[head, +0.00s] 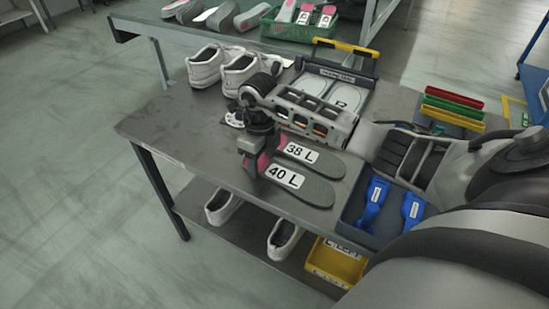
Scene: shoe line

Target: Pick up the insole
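Two dark grey insoles with pink ends lie on the table. The one labelled 40 L (300,186) is nearer, and the one labelled 38 L (318,157) lies just behind it. My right gripper (250,168) points down at the left, pink end of the 40 L insole. Its dark fingers overlap that end in the head view and hide part of it. I cannot tell whether the fingers are apart or closed on the insole. My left gripper is out of view.
White shoes (206,65) stand at the table's back left. A tray (371,84) with white pads is behind my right arm. A bin with blue tools (374,198) is at right. The table's left part (165,120) is clear. Shoes and a yellow bin (335,262) sit below.

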